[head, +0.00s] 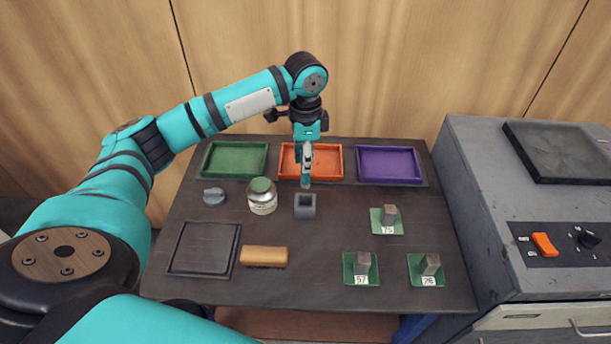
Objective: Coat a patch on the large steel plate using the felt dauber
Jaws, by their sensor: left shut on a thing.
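My left gripper (306,158) points straight down over the middle of the table. It is shut on a slim upright thing, probably the felt dauber (306,182), mostly hidden by the fingers. Its lower end is just above or behind the small grey square holder (305,207); I cannot tell whether they touch. A dark square plate with a raised rim (204,248) lies at the table's front left, probably the large steel plate. A glass jar with a green lid (262,197) stands left of the holder. My right gripper is not in view.
Green (234,159), orange (330,176) and purple (391,165) trays line the back. A grey lump (213,197) and a tan block (264,256) lie left. Green numbered stands (386,228) with metal blocks are right. A grey machine (480,190) borders the table's right side.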

